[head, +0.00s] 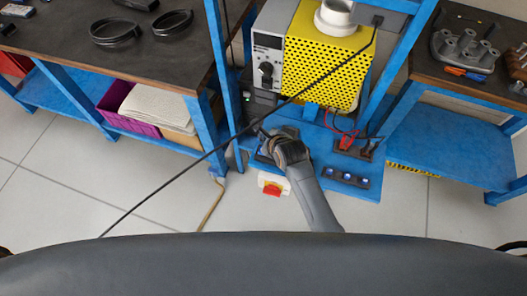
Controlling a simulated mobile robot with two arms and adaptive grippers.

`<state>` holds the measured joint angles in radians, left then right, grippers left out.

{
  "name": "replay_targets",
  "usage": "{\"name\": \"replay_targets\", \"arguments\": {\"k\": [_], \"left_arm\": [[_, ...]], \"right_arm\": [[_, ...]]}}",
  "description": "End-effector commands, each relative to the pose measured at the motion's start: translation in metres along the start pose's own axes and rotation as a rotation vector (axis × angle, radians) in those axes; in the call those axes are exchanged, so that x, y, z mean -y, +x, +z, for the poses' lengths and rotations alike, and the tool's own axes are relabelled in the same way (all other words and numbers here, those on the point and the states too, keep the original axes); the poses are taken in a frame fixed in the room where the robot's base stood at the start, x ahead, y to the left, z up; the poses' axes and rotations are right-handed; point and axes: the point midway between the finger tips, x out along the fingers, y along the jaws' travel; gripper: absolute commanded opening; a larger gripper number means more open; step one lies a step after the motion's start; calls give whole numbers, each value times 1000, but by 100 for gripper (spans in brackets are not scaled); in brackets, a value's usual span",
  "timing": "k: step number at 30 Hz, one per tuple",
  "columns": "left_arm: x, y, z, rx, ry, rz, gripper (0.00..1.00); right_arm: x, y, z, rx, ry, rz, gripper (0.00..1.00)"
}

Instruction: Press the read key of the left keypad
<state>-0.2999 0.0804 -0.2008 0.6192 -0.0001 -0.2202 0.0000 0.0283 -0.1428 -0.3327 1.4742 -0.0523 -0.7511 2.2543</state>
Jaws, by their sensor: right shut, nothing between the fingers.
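My right gripper (261,133) is at the front left of the blue test stand, its arm coming up from the bottom. It is shut and looks empty. A dark panel (264,157) shows just below the gripper and is mostly hidden by it. I cannot make out its keys, nor whether the fingertips touch it. A second dark panel (348,180) with several blue-lit round keys lies to the right on the stand's front shelf. My left gripper is not in view.
A yellow perforated unit (325,60) with a grey control face (267,58) stands behind the gripper. A thin black line crosses diagonally near the gripper. Blue posts (224,75) flank the stand. Dark workbenches (90,40) stand either side.

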Motion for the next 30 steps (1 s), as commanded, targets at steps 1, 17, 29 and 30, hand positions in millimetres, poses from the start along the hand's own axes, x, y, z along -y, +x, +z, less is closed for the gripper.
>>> {"name": "replay_targets", "arguments": {"k": [1,17,29,30], "left_arm": [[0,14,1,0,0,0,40],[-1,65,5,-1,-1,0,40],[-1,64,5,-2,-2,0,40],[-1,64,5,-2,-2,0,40]], "right_arm": [[-6,9,-7,-1,-2,-1,0],[-35,48,-34,1,1,-1,0],[-35,48,-35,0,0,0,0],[-35,48,-35,0,0,0,0]]}}
